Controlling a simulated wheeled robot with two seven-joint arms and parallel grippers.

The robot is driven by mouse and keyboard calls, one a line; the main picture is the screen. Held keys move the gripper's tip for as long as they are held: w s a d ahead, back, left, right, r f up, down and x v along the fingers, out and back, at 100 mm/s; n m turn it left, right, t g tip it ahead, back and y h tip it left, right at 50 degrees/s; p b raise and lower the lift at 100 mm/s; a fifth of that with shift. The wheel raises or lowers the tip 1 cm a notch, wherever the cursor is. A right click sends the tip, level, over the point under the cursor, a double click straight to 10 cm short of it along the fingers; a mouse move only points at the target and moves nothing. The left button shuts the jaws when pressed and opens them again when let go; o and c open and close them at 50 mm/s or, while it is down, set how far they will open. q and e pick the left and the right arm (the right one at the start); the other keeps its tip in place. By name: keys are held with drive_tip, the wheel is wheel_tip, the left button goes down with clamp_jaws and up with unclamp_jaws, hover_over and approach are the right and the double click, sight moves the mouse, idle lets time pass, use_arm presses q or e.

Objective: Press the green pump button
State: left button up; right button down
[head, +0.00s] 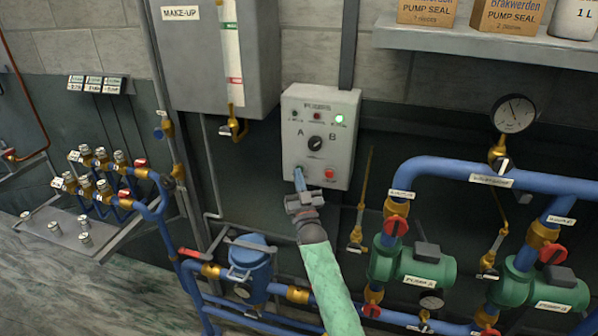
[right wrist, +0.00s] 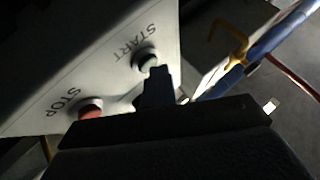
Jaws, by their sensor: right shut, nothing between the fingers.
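The grey pump control box (head: 345,150) hangs on the wall in the middle of the head view, with an A/B selector knob (head: 316,143). The START button (right wrist: 146,55), dark greenish, shows in the right wrist view; in the head view the gripper tip largely covers it. The red STOP button (head: 329,174) is beside it and also shows in the right wrist view (right wrist: 91,107). My right gripper (head: 299,174) is shut and empty. Its fingertips (right wrist: 155,72) are right at the START button; I cannot tell whether they touch it. My left gripper is not in view.
A green lamp (head: 339,119) glows at the box's upper right. A grey cabinet (head: 220,60) hangs at upper left. Blue pipes (head: 440,168) and green pumps (head: 412,266) stand right of my arm; a blue filter housing (head: 250,268) is left of it.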

drive_tip(key=shift+w, duration=0.1)
idle(0.6)
drive_tip(key=shift+s+a, duration=0.25)
drive_tip(key=shift+s, duration=0.65)
drive_tip(key=shift+s, duration=0.1)
drive_tip(key=s, duration=0.1)
drive_tip(key=s+a+p, duration=0.1)
drive_tip(key=s, duration=0.2)
drive_tip(key=shift+s+a, duration=0.25)
drive_tip(key=shift+a, duration=0.05)
